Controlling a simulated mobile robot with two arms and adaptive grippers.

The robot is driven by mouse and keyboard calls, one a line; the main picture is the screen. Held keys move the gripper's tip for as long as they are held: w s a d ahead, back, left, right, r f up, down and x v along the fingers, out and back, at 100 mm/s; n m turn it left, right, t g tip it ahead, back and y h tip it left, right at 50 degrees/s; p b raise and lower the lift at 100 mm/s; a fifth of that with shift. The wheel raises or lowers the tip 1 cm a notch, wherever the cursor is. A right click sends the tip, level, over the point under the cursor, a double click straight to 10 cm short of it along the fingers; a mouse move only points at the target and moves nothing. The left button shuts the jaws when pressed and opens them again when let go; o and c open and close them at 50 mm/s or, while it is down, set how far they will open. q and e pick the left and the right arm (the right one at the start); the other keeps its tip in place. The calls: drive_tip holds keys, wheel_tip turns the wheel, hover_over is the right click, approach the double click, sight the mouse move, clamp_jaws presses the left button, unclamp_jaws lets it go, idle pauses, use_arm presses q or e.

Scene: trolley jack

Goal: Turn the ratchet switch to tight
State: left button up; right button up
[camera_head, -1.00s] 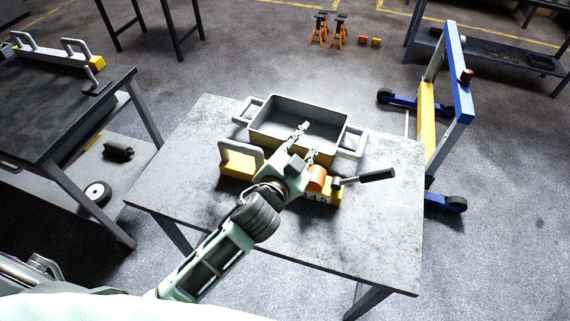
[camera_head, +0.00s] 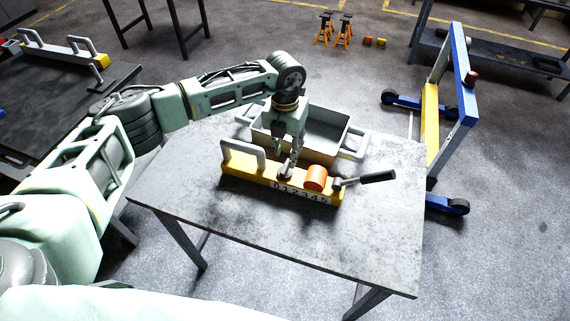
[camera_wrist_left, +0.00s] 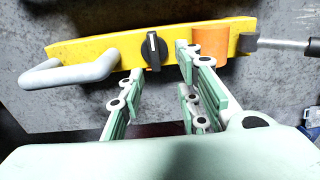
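A yellow bar tool (camera_head: 239,168) lies on the grey table, with a grey handle (camera_head: 243,149) at its left end, an orange cylinder (camera_head: 315,178) and a black-gripped lever (camera_head: 376,177) at its right. The ratchet switch, a black knob with a white line, shows on the bar in the left wrist view (camera_wrist_left: 154,50). My left gripper (camera_head: 287,171) points down over the bar at the knob. In the left wrist view its fingers (camera_wrist_left: 158,72) are spread, with the knob between their tips; contact cannot be told. My right gripper is not in view.
A grey tray (camera_head: 330,118) with side handles stands right behind the bar. A blue and yellow wheeled frame (camera_head: 430,110) stands right of the table. The front of the table (camera_head: 260,225) is clear. Another workbench (camera_head: 60,95) is at the left.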

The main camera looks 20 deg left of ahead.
sight(285, 167)
use_arm(q)
drive_tip(key=shift+a, duration=0.4)
wheel_tip(285, 167, down, 6)
drive_tip(key=shift+d+f+p, duration=0.1)
drive_tip(key=shift+p, duration=0.95)
drive_tip(key=shift+f, duration=0.7)
clamp_jaws()
